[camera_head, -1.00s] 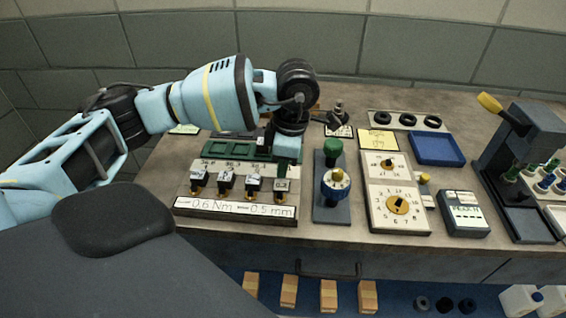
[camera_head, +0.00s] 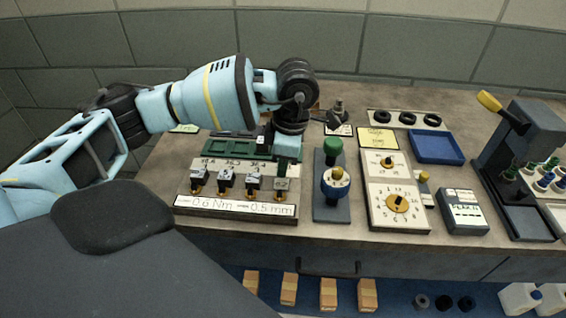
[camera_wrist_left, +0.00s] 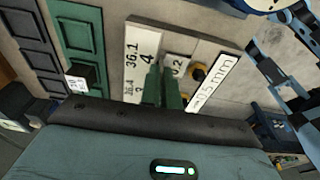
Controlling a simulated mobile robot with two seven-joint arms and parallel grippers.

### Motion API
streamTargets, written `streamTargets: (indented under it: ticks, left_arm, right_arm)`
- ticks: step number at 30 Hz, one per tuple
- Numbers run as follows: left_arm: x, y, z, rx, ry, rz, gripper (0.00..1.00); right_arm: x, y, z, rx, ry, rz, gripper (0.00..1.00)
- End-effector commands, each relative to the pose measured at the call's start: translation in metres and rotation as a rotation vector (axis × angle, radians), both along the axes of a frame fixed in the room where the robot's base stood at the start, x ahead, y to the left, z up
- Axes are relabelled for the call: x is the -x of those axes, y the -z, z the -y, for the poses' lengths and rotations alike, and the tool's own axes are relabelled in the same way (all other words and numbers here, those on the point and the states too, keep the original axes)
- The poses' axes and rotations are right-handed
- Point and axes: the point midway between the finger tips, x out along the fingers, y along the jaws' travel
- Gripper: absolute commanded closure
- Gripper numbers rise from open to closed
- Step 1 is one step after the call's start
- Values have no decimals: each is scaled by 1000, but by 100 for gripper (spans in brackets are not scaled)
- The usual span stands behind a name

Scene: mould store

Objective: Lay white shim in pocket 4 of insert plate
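The insert plate (camera_head: 235,205) is a light plate with a row of several brass-footed blocks. Number tags run behind them and a "0.6 Nm – 0.5 mm" label in front. My left gripper (camera_head: 287,160) points down at its right end, over the last block (camera_head: 281,185). Whatever is between the fingertips is hidden. My right gripper is out of view.
A green tray (camera_head: 215,148) lies behind the plate. To the right stand a block with a blue knob (camera_head: 335,185), a dial panel (camera_head: 397,205), a blue tray (camera_head: 437,148) and a dark press (camera_head: 530,140). Bare bench shows between the blue tray and the press.

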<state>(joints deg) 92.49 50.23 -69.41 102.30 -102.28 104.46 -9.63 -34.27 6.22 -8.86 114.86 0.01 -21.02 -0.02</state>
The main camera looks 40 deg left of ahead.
Motion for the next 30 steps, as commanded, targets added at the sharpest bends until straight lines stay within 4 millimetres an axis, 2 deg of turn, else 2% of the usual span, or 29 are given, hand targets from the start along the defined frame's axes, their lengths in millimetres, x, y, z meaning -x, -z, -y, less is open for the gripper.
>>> streamTargets:
  ticks: [30]
  left_arm:
    - [0, 17, 0, 1, 0, -1, 100]
  right_arm:
    - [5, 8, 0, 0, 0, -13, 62]
